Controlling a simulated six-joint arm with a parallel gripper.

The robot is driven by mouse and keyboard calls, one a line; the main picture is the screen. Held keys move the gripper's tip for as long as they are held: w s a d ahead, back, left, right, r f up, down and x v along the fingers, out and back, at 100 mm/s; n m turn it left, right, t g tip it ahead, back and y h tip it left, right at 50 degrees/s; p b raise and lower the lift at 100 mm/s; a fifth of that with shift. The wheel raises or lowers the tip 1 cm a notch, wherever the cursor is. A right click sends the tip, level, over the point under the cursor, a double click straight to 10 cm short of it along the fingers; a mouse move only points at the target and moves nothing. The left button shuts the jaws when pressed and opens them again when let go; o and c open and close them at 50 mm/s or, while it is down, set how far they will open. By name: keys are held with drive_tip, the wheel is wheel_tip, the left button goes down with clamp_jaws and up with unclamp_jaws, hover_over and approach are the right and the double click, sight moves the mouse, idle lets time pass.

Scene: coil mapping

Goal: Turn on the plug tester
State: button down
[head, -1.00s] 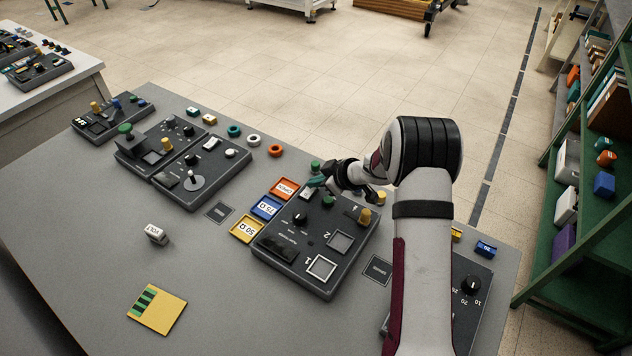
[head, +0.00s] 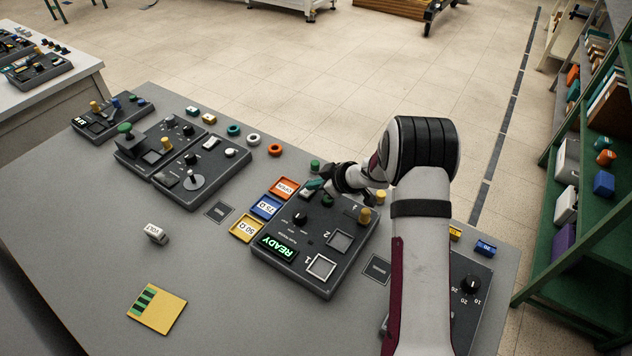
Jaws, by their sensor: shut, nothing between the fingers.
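The plug tester (head: 345,262) is a dark grey panel on the table. Its display (head: 279,248) is lit and reads READY in green. The panel has a black knob (head: 300,218), a green button (head: 327,200), a yellow-topped knob (head: 364,216) and two square sockets marked 1 (head: 320,267) and 2 (head: 340,241). My gripper (head: 316,185) is shut and empty at the panel's far edge, close to a small pale switch (head: 308,194). Whether it touches the switch cannot be told. My wrist covers part of the far edge.
A white VOLT block (head: 156,234) and a yellow card (head: 157,309) lie at the front left. Other panels (head: 200,170) stand to the left. My arm covers part of a right-hand panel (head: 470,300).

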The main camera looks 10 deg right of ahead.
sight(315, 194)
drive_tip(key=shift+s+a, duration=0.2)
drive_tip(key=shift+r, duration=0.15)
drive_tip(key=r, duration=0.4)
drive_tip(key=shift+w+d+r, duration=0.15)
drive_tip(key=shift+w+d, duration=0.1)
drive_tip(key=w+d+v, duration=0.1)
drive_tip(key=v, duration=0.8)
drive_tip(key=shift+d, duration=0.45)
drive_tip(key=shift+r, duration=0.1)
